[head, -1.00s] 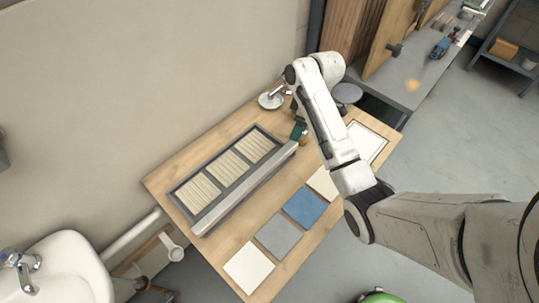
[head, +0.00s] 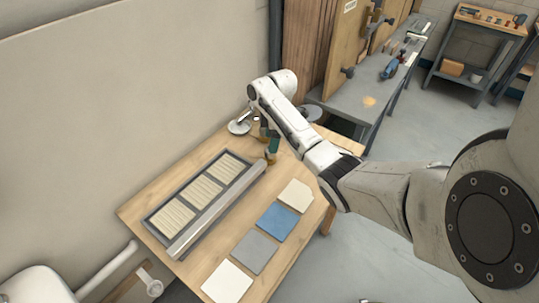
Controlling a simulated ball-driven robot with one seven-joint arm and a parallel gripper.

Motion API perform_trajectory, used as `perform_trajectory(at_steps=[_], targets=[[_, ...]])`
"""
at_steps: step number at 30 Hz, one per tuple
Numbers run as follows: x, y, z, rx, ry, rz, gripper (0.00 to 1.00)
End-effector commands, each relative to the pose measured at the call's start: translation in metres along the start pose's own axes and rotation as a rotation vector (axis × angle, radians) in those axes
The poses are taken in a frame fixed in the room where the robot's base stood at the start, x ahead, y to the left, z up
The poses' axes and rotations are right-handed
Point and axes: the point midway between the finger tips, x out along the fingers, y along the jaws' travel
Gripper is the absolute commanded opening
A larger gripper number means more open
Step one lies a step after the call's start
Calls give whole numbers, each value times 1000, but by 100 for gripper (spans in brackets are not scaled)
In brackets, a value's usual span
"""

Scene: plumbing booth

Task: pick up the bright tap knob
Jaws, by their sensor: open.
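My gripper (head: 268,146) is small in the head view, below the bent wrist of my arm. It is open, with green and amber parts showing, and hangs over the wooden table (head: 155,205) near the far right end of the slatted tray. I cannot make out the bright tap knob. It may be hidden by my gripper or arm, or too small to tell from the gripper's coloured parts. I cannot tell whether the gripper touches anything.
The long grey tray (head: 215,210) holds light slatted panels. White (head: 227,283), grey (head: 255,252), blue (head: 278,222) and cream (head: 295,195) tiles lie along the front. A round metal base (head: 239,127) stands by the wall. A grey workbench (head: 365,100) is behind.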

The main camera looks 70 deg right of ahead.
Motion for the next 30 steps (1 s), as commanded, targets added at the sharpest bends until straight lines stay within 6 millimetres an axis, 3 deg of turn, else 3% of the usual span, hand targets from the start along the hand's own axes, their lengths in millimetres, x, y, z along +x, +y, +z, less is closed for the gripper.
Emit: perform_trajectory(at_steps=[9,18,30], targets=[[42,-6,-1,-1,-2,-2,74],[47,-6,-2,-1,-1,-1,74],[47,-6,-2,0,0,-1,37]])
